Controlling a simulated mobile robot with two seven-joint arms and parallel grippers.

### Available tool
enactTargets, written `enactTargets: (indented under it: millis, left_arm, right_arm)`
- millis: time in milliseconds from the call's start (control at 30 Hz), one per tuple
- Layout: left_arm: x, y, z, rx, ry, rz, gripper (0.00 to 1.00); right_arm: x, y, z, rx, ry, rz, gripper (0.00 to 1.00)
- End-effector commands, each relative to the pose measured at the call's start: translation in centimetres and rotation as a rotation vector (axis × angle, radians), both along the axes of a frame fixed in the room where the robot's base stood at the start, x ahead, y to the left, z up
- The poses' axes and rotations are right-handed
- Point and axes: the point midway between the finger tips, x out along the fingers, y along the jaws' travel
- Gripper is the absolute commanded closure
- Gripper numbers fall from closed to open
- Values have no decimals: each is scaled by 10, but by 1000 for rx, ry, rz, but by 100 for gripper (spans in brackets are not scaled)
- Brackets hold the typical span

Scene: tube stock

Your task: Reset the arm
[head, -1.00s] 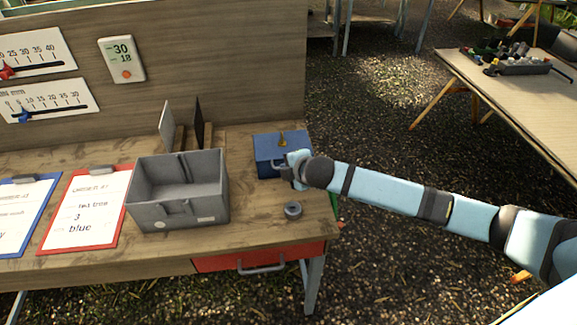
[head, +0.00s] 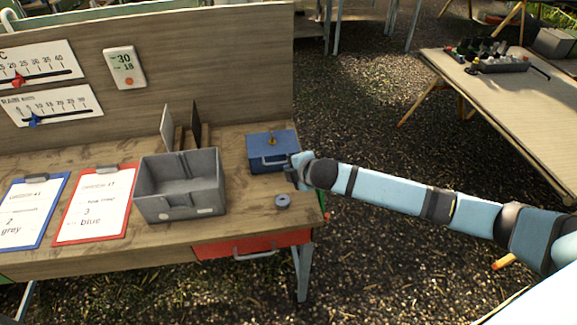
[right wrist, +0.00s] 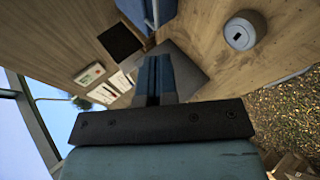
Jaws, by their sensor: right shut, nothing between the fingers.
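My right arm reaches in from the right in the head view. Its gripper (head: 294,172) is beside the right front of a blue box (head: 271,151) with a metal handle and a brass-coloured knob on top. In the right wrist view the fingers of my right gripper (right wrist: 153,98) lie together, with nothing seen between them. Whether the gripper touches the box cannot be told. My left gripper is not in view.
An open grey bin (head: 180,185) stands left of the blue box. Red (head: 97,204) and blue (head: 33,212) clipboards lie further left. Another table (head: 500,90) stands at right, with gravel floor between.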

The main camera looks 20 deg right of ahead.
Motion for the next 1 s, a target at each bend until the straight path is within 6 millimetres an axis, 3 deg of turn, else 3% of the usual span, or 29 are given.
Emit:
enactTargets:
  millis: [267, 433, 600, 700, 833, 1000]
  left_arm:
    - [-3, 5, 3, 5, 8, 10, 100]
    - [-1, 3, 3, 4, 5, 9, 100]
    - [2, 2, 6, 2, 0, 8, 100]
    - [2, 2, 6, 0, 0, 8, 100]
    - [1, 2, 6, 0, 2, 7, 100]
    - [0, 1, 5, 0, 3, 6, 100]
  right_arm:
    - [-2, -2, 4, 3, 1, 0, 100]
    - [-27, 25, -16, 121, 32, -13, 100]
    - [-86, 71, -48, 403, 102, -92, 100]
    - [-122, 90, -62, 578, 144, -172, 100]
    - [-170, 100, -79, 786, 194, -307, 100]
    - [-232, 93, -97, 1010, 234, -515, 100]
